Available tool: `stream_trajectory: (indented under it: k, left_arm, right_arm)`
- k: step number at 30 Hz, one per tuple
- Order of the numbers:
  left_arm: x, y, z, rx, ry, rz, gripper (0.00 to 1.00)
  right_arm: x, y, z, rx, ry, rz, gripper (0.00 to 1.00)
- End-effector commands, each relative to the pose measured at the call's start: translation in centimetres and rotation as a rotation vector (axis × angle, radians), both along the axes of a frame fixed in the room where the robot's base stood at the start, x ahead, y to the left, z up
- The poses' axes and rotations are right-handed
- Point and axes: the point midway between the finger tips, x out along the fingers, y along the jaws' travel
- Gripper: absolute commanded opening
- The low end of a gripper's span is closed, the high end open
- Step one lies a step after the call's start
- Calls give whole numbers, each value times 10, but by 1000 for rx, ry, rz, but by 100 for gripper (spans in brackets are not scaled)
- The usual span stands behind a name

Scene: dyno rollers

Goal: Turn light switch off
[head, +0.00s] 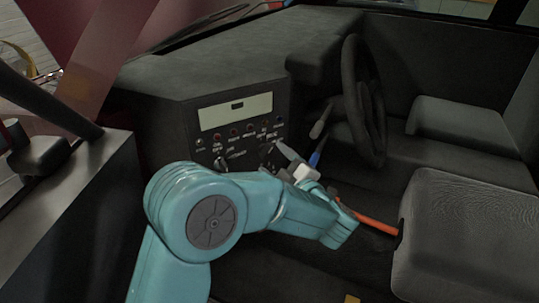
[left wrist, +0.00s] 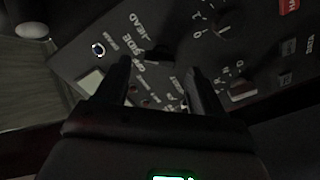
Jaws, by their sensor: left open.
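The light switch (left wrist: 158,53) is a small dark knob in the left wrist view, on a dark panel with white labels reading HEAD, SIDE and OFF. My left gripper (left wrist: 160,70) is open, with one dark finger on each side below the knob. I cannot tell whether the fingers touch it. In the head view the left gripper (head: 271,151) is at the lower right of the dashboard control panel (head: 238,110), and the switch cannot be made out there. The right gripper is not in view.
Another knob (left wrist: 224,22) and a red-marked control (left wrist: 288,6) sit to the right on the panel. The steering wheel (head: 362,100) is right of my arm, with a stalk (head: 321,122) near it. A grey seat (head: 465,235) fills the lower right.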

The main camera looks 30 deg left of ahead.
Motion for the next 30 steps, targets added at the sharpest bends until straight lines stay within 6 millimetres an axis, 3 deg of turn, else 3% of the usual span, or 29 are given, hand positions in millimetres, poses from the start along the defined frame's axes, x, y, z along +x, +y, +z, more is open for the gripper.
stream_trajectory:
  k: [6, 17, 22, 30]
  left_arm:
    - [16, 25, 0, 0, 0, 0, 68]
    - [22, 31, 0, 1, 1, -4, 68]
    - [22, 31, 0, 0, 1, -4, 13]
    - [22, 30, -2, -9, -14, -4, 12]
  right_arm:
    - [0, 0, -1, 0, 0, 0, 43]
    - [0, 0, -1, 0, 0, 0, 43]
    - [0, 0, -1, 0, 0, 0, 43]
    - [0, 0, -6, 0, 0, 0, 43]
